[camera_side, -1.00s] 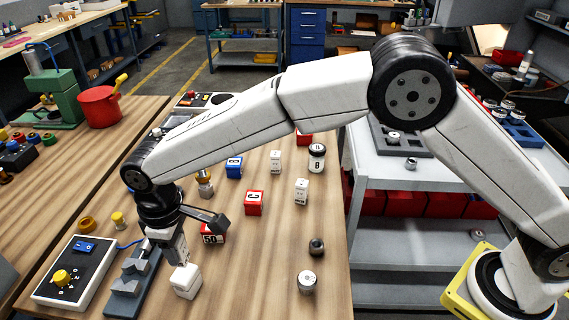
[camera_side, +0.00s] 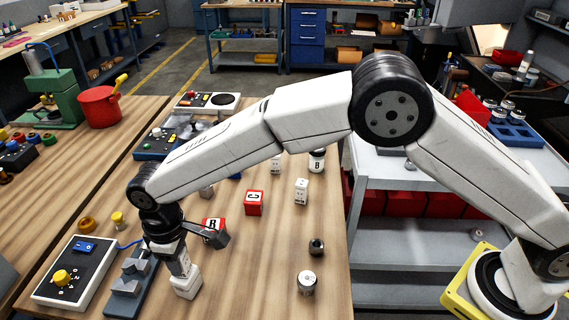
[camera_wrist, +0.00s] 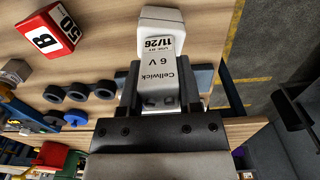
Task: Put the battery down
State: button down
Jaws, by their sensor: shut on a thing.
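The battery (camera_wrist: 180,68) is a pale box labelled "Cellwick 6 V", with two dark contacts at its near end in the wrist view. My gripper (camera_wrist: 160,88) is shut on it. In the side view, my gripper (camera_side: 178,262) points down at the front left of the bench. A white block (camera_side: 186,288) shows directly below the jaws and appears to rest on the wood. In the wrist view, a white rounded shape (camera_wrist: 170,18) lies just past the battery's far end. I cannot tell whether the two touch.
A grey-blue stepped fixture (camera_side: 130,285) and a box with a yellow knob (camera_side: 62,278) stand to the left. A red block (camera_side: 212,228) stands close behind my gripper. Bare wood lies to the right, before a white jar (camera_side: 307,282).

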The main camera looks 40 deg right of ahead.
jog(key=shift+c, duration=1.4)
grip_release()
jog(key=shift+f, duration=0.1)
notch_tip(320, 180, up, 12)
jog(key=shift+r, duration=0.2)
jog(key=s+d+f+m+t, duration=0.1)
jog(key=d+m, duration=0.1)
jog(key=d, duration=0.8)
jog(key=d+f+m, duration=0.2)
jog(key=d, duration=0.8)
jog(key=s+d+f+m, duration=0.2)
jog(key=s+d, duration=0.5)
jog(key=d, duration=0.1)
jog(key=s+d+f+m+t, duration=0.1)
jog(key=s+d+f+m, duration=0.2)
jog(key=s+d, duration=0.4)
jog(key=shift+s+d+t, duration=0.3)
jog(key=shift+s+d, duration=0.05)
jog(key=shift+d, duration=0.35)
